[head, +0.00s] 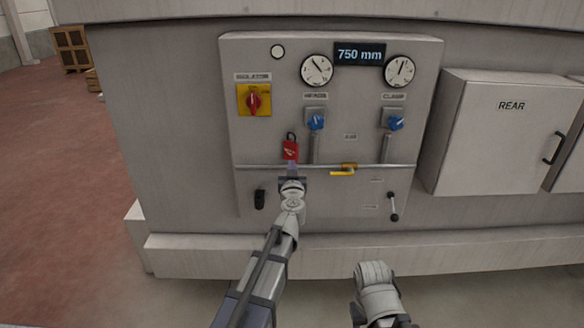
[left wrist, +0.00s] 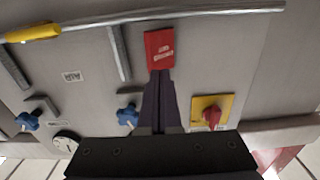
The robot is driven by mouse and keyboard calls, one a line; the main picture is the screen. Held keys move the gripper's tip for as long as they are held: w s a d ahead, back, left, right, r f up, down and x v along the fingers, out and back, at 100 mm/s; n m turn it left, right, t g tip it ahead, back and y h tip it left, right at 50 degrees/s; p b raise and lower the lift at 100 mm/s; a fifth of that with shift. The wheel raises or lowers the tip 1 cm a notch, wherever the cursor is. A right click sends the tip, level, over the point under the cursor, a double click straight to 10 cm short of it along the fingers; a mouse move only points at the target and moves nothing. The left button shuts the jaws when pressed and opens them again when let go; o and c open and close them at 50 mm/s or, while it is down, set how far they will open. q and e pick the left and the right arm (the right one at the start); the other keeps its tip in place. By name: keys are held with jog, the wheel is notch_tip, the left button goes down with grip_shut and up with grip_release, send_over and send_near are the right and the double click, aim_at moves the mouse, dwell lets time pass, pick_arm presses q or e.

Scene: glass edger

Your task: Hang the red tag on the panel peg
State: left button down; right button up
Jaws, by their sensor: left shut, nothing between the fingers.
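The red tag (head: 290,150) is on the panel (head: 270,205), below and right of the yellow isolator plate and just above the horizontal pipe. A dark loop stands at its top; the peg itself cannot be made out. My left gripper (head: 292,170) is shut and empty, just below the tag. In the left wrist view the tag (left wrist: 160,48) shows past the tips of the closed dark fingers (left wrist: 160,78); whether they touch it I cannot tell. My right gripper is not in view; only part of my right arm shows at the bottom.
The isolator switch (head: 253,100) is up and left of the tag. Two blue knobs (head: 316,122) (head: 395,123) sit to its right. The pipe (head: 265,166) with a yellow lever (head: 343,172) crosses the panel. A REAR cabinet (head: 495,135) stands to the right.

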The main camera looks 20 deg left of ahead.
aim_at(292, 152)
pick_arm(q)
jog(key=shift+w, duration=0.15)
jog(key=shift+x, duration=2.85)
jog(key=shift+w+a, duration=0.15)
jog(key=shift+w, duration=0.25)
jog(key=shift+v, duration=1.65)
dwell(1.5)
jog(key=v, duration=0.6)
jog(key=shift+s, duration=0.35)
dwell(0.3)
